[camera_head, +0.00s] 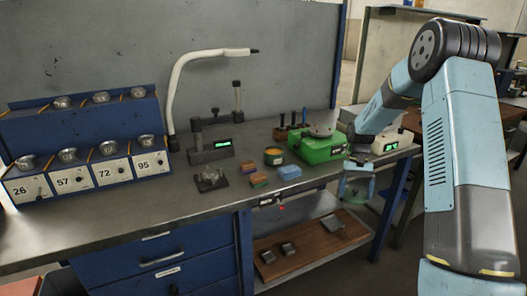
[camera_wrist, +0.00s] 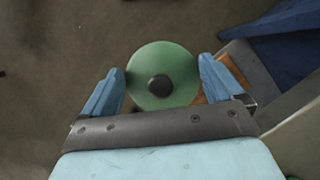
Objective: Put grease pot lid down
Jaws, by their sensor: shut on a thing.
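The grease pot lid (camera_wrist: 178,65) is a round green disc with a dark knob (camera_wrist: 158,86) in its middle. In the wrist view it sits between the two blue fingers of my gripper (camera_wrist: 163,80), which is shut on it. In the head view my gripper (camera_head: 356,187) hangs in the air just off the bench's front right edge, and the lid is hard to make out there. A small round pot (camera_head: 273,155) with orange-yellow content, seemingly the grease pot, stands open on the bench, left of the green machine.
The green machine (camera_head: 318,147) and a pale device with a green display (camera_head: 388,143) stand near the bench's right end. The left-middle of the bench top (camera_head: 130,215) is clear. A lower wooden shelf (camera_head: 310,245) holds small metal parts.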

